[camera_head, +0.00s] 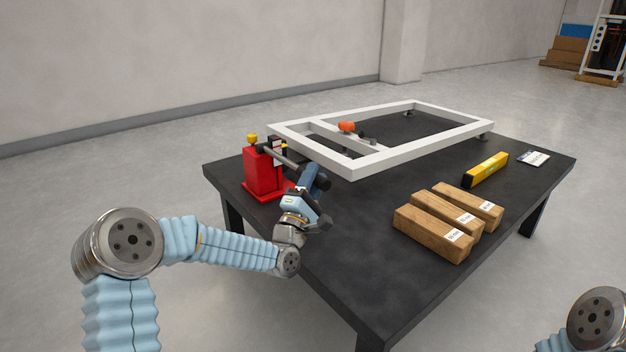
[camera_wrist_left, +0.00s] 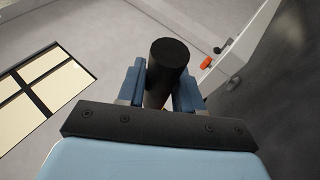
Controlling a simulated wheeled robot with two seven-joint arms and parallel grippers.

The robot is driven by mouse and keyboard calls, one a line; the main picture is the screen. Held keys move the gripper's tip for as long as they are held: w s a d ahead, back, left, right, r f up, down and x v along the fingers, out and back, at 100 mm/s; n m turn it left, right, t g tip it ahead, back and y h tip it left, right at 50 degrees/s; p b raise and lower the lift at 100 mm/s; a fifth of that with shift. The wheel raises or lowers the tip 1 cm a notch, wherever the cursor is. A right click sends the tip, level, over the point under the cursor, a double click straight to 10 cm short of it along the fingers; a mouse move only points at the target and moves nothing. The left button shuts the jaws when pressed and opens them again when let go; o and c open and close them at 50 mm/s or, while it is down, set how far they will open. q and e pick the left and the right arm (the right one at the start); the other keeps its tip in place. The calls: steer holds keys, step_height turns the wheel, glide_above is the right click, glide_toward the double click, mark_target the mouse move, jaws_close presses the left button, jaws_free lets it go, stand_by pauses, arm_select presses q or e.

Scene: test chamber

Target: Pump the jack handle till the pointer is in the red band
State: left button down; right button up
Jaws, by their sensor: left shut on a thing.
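The red jack (camera_head: 263,173) stands on the near left part of the dark table. Its grey handle (camera_head: 281,157) slopes down to the right from the jack's top to a dark grip. My left gripper (camera_head: 313,181) is shut on the handle's dark grip, and its fingers lie on both sides of the black grip (camera_wrist_left: 167,62) in the left wrist view. A yellow knob (camera_head: 252,139) tops the jack. A small pale scale plate (camera_head: 277,150) shows beside the handle, but the pointer and red band are too small to make out. My right gripper is out of view.
A white frame (camera_head: 385,162) with an orange piece (camera_head: 347,127) on it lies behind the jack. Several wooden blocks (camera_head: 432,233), a yellow level (camera_head: 486,169) and a white card (camera_head: 533,158) lie to the right. The table (camera_head: 350,265) is bare in front.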

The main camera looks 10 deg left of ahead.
arm_select(q)
steer(key=shift+f+m+h, duration=1.1)
steer(key=shift+f+m, duration=0.2)
steer(key=shift+f, duration=0.7)
steer(key=c, duration=0.8)
jaws_free()
steer(key=shift+a+r, duration=0.1)
steer(key=shift+r, duration=0.1)
steer(key=v, duration=1.3)
steer(key=shift+s+a+f, duration=0.1)
steer(key=shift+s+f, duration=0.15)
steer(key=shift+f, duration=0.05)
